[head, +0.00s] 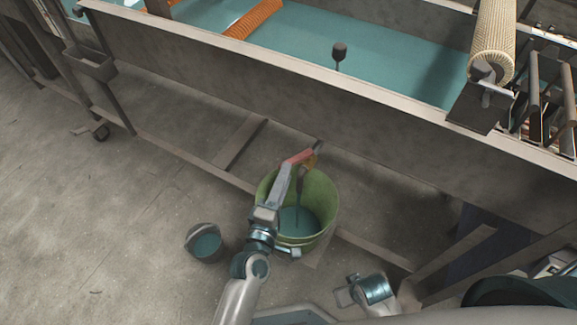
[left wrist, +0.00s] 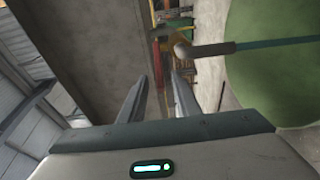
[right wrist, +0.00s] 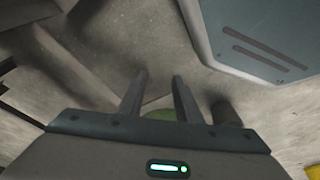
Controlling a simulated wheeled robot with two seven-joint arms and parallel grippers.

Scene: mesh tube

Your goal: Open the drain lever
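The drain lever (head: 299,157) has a red handle and sits on the underside of the tank, above the green bucket (head: 328,195). My left gripper (head: 287,170) reaches up to it from the front. In the left wrist view the red lever (left wrist: 157,72) shows between the parted fingertips, with gaps beside it; whether a finger touches it I cannot tell. A pipe (left wrist: 205,48) beside it has a thin teal strip running from its end towards the bucket, looking like a stream. My right gripper (head: 345,297) is open and empty, low at the front.
The long tank (head: 400,70) holds teal liquid, with a mesh roll (head: 493,40) at its right end. Frame bars (head: 190,158) run under the tank.

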